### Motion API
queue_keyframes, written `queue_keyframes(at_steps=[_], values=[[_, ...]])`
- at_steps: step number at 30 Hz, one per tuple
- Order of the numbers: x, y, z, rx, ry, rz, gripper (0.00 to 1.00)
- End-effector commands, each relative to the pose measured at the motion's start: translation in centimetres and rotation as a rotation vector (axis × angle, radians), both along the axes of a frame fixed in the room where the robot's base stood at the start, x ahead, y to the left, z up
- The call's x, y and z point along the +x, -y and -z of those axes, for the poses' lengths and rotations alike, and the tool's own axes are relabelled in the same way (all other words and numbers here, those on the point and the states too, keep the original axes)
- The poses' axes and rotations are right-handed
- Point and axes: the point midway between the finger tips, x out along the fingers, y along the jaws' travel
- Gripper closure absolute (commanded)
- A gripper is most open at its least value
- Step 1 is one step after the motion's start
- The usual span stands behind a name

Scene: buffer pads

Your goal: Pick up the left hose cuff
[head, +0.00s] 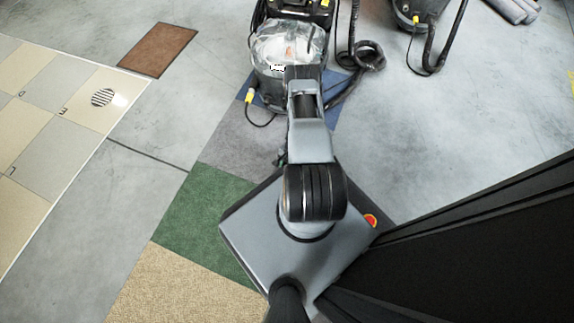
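My arm reaches up the picture from my base, and its far end, with my gripper (303,73), lies over the front of a grey and black cleaning machine (271,84) with a clear dome. The gripper's fingers are hidden from this camera, so I cannot tell whether they are open or hold anything. No hose cuff shows clearly. A yellow end piece (249,96) on a black line hangs at the machine's left side; I cannot tell if it is the left cuff. A black hose (369,55) loops at the machine's right.
A second machine (408,12) with a black hose (432,62) stands at the upper right. Carpet samples, a green one (200,215) and a beige one (170,285), lie left of my base. A brown mat (158,49) lies at upper left. Bare concrete is free on both sides.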

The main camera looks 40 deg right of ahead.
Motion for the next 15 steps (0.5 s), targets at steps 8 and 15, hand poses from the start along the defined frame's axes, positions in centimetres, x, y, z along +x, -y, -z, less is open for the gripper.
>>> queue_keyframes(at_steps=[8,15], values=[[1.3,-0.3,-4.4,-0.001,0.002,-0.004,0.81],[5.2,-1.6,-9.4,-0.002,0.004,-0.005,0.81]])
